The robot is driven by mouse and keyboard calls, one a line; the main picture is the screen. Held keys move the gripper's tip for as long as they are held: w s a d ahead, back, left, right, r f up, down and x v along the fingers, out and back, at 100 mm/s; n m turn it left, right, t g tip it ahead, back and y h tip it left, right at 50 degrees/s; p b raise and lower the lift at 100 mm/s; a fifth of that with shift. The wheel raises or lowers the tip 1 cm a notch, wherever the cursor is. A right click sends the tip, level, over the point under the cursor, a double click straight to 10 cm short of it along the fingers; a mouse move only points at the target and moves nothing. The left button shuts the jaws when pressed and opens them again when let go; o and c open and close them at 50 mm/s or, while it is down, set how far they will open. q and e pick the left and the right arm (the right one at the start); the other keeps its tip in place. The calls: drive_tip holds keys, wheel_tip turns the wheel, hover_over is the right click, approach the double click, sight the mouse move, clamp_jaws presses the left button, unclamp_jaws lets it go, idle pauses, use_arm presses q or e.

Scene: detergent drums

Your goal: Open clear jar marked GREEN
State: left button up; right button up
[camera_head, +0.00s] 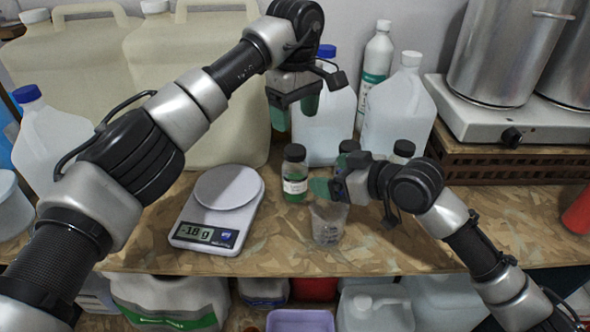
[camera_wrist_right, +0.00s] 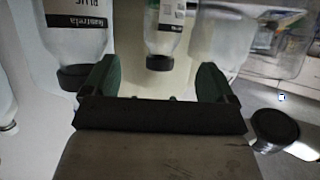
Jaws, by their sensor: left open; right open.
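A small clear jar (camera_head: 295,173) with a dark cap and green contents stands upright right of the scale; its label is too small to read. Two more dark-capped jars stand behind my right gripper, one partly hidden (camera_head: 347,147) and one to its right (camera_head: 403,149). My left gripper (camera_head: 294,110) is open and empty, above and behind the green jar. My right gripper (camera_head: 326,188) is open and empty, just right of the green jar. The right wrist view is upside down and shows a jar marked BLUE (camera_wrist_right: 78,40) and another labelled jar (camera_wrist_right: 163,35) beyond the open fingers.
A white scale (camera_head: 215,205) reading about -18 g stands left of the jar. A small clear beaker (camera_head: 328,225) stands below my right gripper. Large jugs (camera_head: 398,110) and a white bottle (camera_head: 375,62) crowd the back. A hotplate (camera_head: 512,122) with steel pots is at right.

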sight(305, 171)
use_arm(q)
drive_tip(key=shift+s+r, duration=0.15)
drive_tip(key=shift+s, duration=0.05)
use_arm(e)
drive_tip(key=x, duration=1)
drive_tip(key=shift+a, duration=0.3)
drive_tip(key=shift+c, duration=0.2)
use_arm(q)
drive_tip(key=shift+s, duration=0.1)
use_arm(e)
drive_tip(key=c, duration=1.4)
use_arm(q)
drive_tip(key=shift+d+r, duration=0.1)
use_arm(e)
clamp_jaws()
use_arm(q)
drive_tip(key=shift+f, duration=0.3)
wheel_tip(305, 171, down, 8)
drive_tip(key=shift+r, duration=0.2)
